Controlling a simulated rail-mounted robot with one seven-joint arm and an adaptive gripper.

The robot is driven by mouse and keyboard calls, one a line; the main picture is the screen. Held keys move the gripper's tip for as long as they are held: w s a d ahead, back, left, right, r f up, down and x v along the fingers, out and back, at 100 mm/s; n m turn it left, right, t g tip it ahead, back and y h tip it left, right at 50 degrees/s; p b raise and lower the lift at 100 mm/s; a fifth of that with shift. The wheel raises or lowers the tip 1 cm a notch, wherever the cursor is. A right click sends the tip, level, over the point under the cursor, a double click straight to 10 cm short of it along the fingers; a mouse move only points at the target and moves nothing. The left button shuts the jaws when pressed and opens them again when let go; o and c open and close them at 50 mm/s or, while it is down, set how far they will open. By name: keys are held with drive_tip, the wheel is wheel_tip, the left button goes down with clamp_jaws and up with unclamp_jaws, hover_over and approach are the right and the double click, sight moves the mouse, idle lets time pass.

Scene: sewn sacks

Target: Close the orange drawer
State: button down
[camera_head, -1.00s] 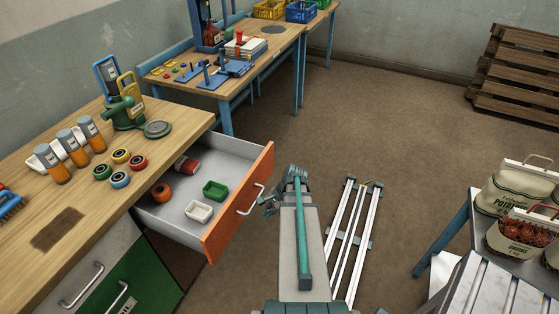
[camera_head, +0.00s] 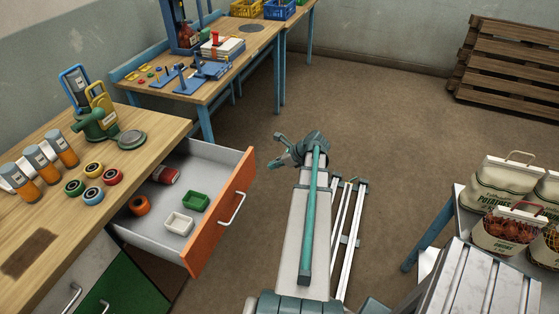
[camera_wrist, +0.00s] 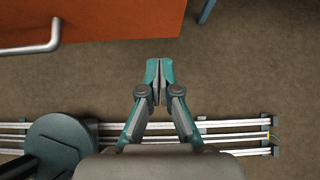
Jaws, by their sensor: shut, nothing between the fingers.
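The orange drawer (camera_head: 206,232) stands pulled out from the workbench. It has a silver bar handle (camera_head: 233,208) on its front. Inside it are an orange ring (camera_head: 139,205), a red can (camera_head: 166,175), a green tray (camera_head: 195,202) and a white tray (camera_head: 179,223). My gripper (camera_head: 279,163) is to the right of the drawer front and apart from it. In the wrist view my gripper (camera_wrist: 159,68) is shut and empty, with its tips just below the orange front (camera_wrist: 110,22). The handle (camera_wrist: 40,47) shows at the upper left there.
The wooden workbench (camera_head: 140,135) at left holds bottles, several coloured rings and a green device. A green drawer (camera_head: 125,290) sits below. A table with sacks (camera_head: 505,185) stands at right, pallets (camera_head: 505,65) at the back right. Bare floor (camera_head: 375,130) lies between.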

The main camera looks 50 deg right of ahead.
sight(252, 169)
drive_tip(key=w+f, duration=0.1)
drive_tip(key=w, duration=0.1)
drive_tip(key=w+a+f+p, duration=0.1)
drive_tip(key=w+f+p, duration=0.1)
drive_tip(key=w, duration=0.1)
drive_tip(key=shift+w+a, duration=0.3)
drive_tip(key=shift+a, duration=0.1)
drive_tip(key=shift+w+a, duration=0.2)
drive_tip(key=shift+w, duration=0.35)
drive_tip(key=shift+w, duration=0.1)
